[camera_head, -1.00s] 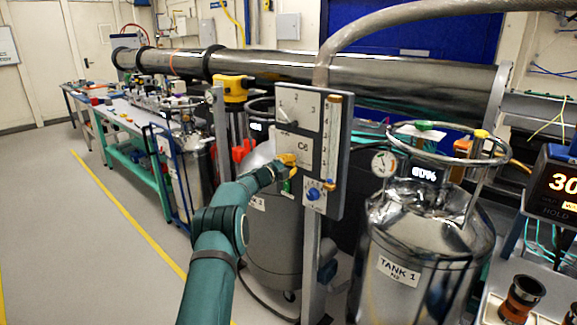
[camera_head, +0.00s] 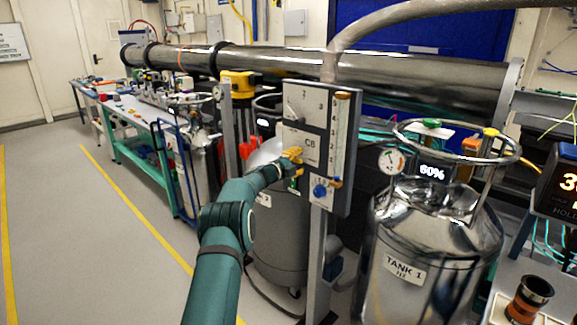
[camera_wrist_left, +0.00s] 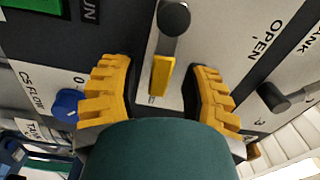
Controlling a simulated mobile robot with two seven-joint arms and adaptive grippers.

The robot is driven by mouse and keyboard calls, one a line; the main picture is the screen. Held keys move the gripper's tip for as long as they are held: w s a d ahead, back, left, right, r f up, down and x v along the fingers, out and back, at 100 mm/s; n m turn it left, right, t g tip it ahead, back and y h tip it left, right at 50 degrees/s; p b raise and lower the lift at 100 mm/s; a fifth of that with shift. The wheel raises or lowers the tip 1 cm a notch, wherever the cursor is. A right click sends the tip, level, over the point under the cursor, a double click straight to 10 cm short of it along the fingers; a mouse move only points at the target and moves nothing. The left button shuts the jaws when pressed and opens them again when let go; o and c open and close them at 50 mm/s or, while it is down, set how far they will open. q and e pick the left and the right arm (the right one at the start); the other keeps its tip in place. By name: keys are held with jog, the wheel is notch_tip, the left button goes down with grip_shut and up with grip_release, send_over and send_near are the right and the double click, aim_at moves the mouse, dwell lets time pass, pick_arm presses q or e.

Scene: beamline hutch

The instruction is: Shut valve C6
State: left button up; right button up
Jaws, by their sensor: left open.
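The upright valve panel (camera_head: 312,112), with a label that reads roughly C6, stands in the middle of the head view. My left gripper (camera_head: 294,156) is in front of its lower left part, fingers toward the panel. In the left wrist view its two yellow fingers (camera_wrist_left: 160,84) are open. A lever with a yellow end (camera_wrist_left: 161,75) and a dark round knob (camera_wrist_left: 174,18) lies between the fingers, with a gap on each side. The word OPEN is printed on the panel to its right. The lever is mostly hidden by the gripper in the head view. My right gripper is not in view.
A blue knob (camera_head: 320,191) sits low on the panel, left of the fingers in the wrist view. A dark handle (camera_wrist_left: 272,97) sticks out at right there. The silver tank (camera_head: 425,235) labelled TANK 1 stands right of the panel. Open floor lies left.

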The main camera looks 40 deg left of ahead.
pick_arm(q)
jog(key=s+a, duration=0.1)
jog(key=s, duration=1)
jog(key=shift+s, duration=0.35)
jog(key=s+d+f+n+g, duration=0.25)
jog(key=d+f+n, duration=0.45)
jog(key=d+f, duration=0.55)
jog(key=s+d+f+n+g, duration=0.2)
jog(key=d+f+n+g, duration=0.3)
jog(key=d+f, duration=0.75)
jog(key=s+d+f+n+g+h, duration=0.1)
jog(key=s+d+f+n+g, duration=0.2)
jog(key=s+d, duration=0.8)
jog(key=s+d+f+n+g+h, duration=0.1)
jog(key=s+d+f+n+g, duration=0.3)
jog(key=s+d, duration=0.7)
jog(key=s+f+g, duration=0.1)
jog(key=s, duration=0.5)
jog(key=shift+d+g, duration=0.35)
jog(key=shift+d, duration=0.05)
